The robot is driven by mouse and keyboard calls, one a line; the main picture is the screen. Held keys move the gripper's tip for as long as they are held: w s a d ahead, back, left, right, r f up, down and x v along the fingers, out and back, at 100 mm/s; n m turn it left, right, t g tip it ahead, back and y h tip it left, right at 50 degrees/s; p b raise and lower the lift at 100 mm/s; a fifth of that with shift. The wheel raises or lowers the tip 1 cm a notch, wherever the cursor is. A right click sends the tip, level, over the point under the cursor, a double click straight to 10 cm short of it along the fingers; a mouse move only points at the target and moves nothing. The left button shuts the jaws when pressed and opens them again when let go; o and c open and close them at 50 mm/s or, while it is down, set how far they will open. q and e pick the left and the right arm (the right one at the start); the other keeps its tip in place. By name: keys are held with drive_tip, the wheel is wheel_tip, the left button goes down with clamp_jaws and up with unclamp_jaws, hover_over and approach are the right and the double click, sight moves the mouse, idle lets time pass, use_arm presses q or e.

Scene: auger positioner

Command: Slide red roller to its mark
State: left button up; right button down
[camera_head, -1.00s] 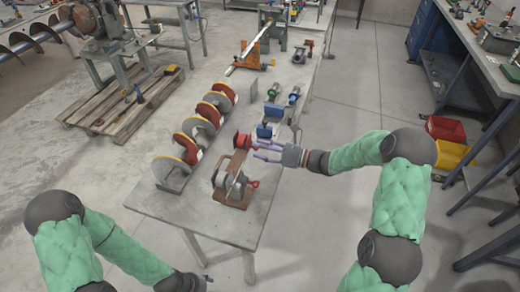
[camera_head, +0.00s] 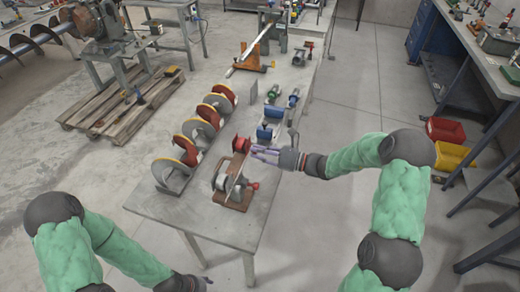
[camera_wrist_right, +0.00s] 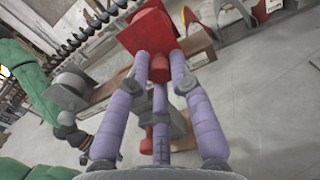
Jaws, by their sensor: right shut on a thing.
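The red roller (camera_head: 241,144) sits at the far end of a brown-based fixture (camera_head: 235,197) near the right edge of the grey table. In the right wrist view, a large red body (camera_wrist_right: 150,32) with a short red stub shows at the fingertips. My right gripper (camera_head: 254,152) reaches in from the right; its purple fingers (camera_wrist_right: 160,74) are shut on the red roller by the stub. No mark for the roller can be made out. My left gripper (camera_head: 207,280) shows only small and dark at the bottom, away from the table; its jaws cannot be read.
Red and grey auger flights with yellow edges (camera_head: 185,150) stand along the table left of the fixture. Blue and green clamp parts (camera_head: 270,125) lie beyond the roller. An orange stand (camera_head: 248,62) is at the far end. Open floor lies right of the table.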

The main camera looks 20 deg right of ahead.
drive_tip(key=shift+s+a+r+p, duration=0.1)
drive_tip(key=shift+s+a+p, duration=0.05)
drive_tip(key=shift+s+a, duration=0.35)
drive_tip(key=shift+s+a+r+p, duration=0.15)
drive_tip(key=shift+s+a, duration=0.1)
drive_tip(key=shift+s, duration=0.35)
drive_tip(key=c, duration=1.1)
unclamp_jaws()
drive_tip(key=shift+f, duration=0.15)
drive_tip(key=v, duration=1.2)
